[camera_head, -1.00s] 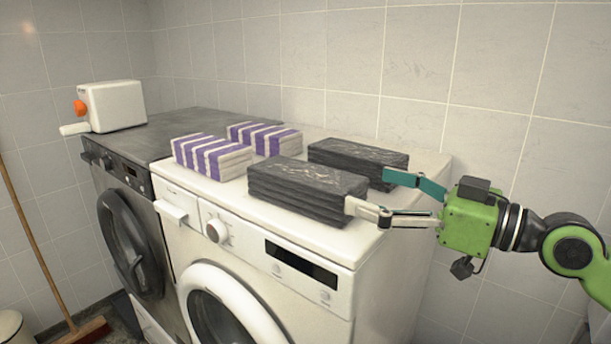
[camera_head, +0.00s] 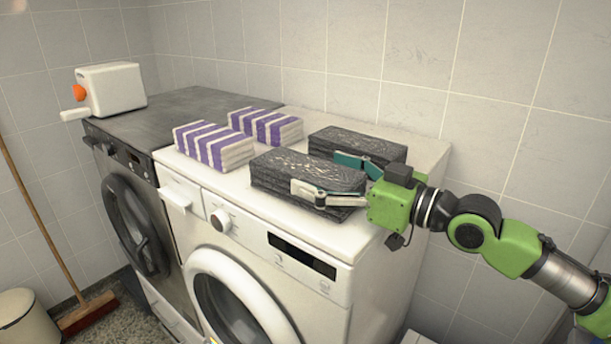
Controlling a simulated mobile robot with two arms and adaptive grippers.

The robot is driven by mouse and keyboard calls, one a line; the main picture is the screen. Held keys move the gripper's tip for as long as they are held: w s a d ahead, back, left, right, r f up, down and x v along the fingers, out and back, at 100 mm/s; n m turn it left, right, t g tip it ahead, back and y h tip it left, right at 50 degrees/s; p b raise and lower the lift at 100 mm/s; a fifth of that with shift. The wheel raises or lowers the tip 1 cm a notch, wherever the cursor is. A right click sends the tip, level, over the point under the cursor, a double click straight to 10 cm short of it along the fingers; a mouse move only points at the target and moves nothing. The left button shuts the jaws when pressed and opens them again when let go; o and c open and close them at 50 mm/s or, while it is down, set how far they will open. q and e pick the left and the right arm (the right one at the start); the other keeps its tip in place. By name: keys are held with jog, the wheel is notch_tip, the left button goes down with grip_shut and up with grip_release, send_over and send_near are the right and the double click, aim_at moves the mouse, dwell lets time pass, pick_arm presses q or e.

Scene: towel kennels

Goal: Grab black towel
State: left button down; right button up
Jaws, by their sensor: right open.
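Two folded black towel stacks lie on the white washing machine. The near black towel (camera_head: 283,171) is in front, and the far black towel (camera_head: 362,145) is behind it. My right gripper (camera_head: 325,174) is open. Its light finger is in front of the near towel's front side and its teal finger is behind, by the gap between the two stacks. The near towel's right end lies between the fingers. I cannot tell whether the fingers touch it. My left gripper is not in view.
Two purple-and-white striped towel stacks (camera_head: 213,146) (camera_head: 265,126) lie left of the black ones. The white washing machine (camera_head: 330,232) stands beside a dark machine (camera_head: 122,165) bearing a white box-shaped device (camera_head: 111,88). A tiled wall is close behind. A broom and bin stand at lower left.

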jog(key=c, duration=1.2)
jog(key=shift+r, duration=0.1)
